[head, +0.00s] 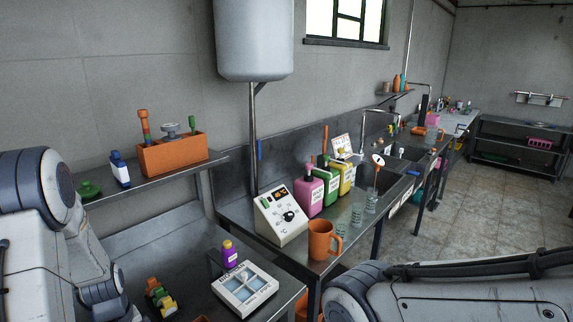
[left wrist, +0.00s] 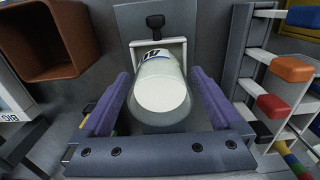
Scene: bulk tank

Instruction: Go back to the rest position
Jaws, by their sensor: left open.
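My left gripper (left wrist: 160,76) shows in the left wrist view with its two purple fingers spread apart. A pale, rounded bottle-like thing (left wrist: 161,95) with a dark-marked label lies between the fingers in this view, in front of a white holder (left wrist: 177,45). The fingers stand either side of it; I cannot tell whether they touch it. In the head view my left arm comes in at the left edge, and its gripper is out of sight. A light arm link of mine crosses the bottom right. My right gripper is not in view.
A brown open box (left wrist: 42,40) and a rack with coloured ends (left wrist: 270,105) flank the left gripper. In the head view, a steel counter holds a white control box (head: 281,216), an orange mug (head: 320,240) and coloured jugs (head: 310,194). The floor (head: 470,200) at right is clear.

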